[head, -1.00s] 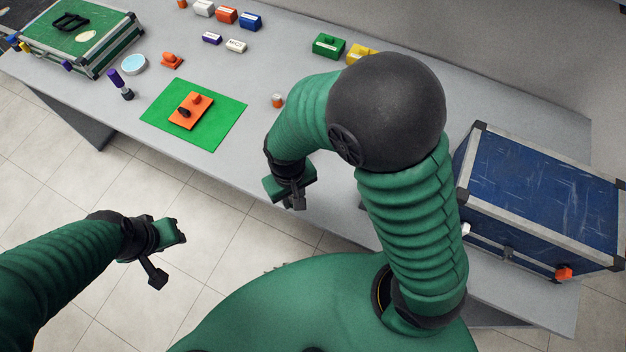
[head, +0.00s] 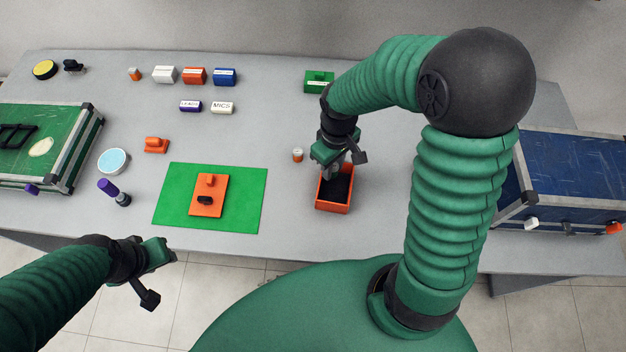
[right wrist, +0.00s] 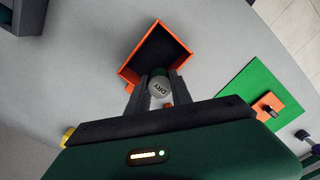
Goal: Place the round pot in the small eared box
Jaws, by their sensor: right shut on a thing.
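The small orange open box (head: 333,207) stands on the grey table, its inside dark. It also shows in the right wrist view (right wrist: 181,61). In the head view, my right gripper (head: 338,165) is at the back edge of the box. Its fingers hide most of the pot there, and I cannot tell its height over the box. My left gripper (head: 157,277) is open and empty in front of the table.
A small orange pot with a pale top (head: 297,155) stands left of the box. A green mat (head: 247,200) with an orange plate (head: 206,207) lies further left. A blue case (head: 575,165) stands at right and a green case (head: 60,130) at left. Several small labelled blocks stand at the back.

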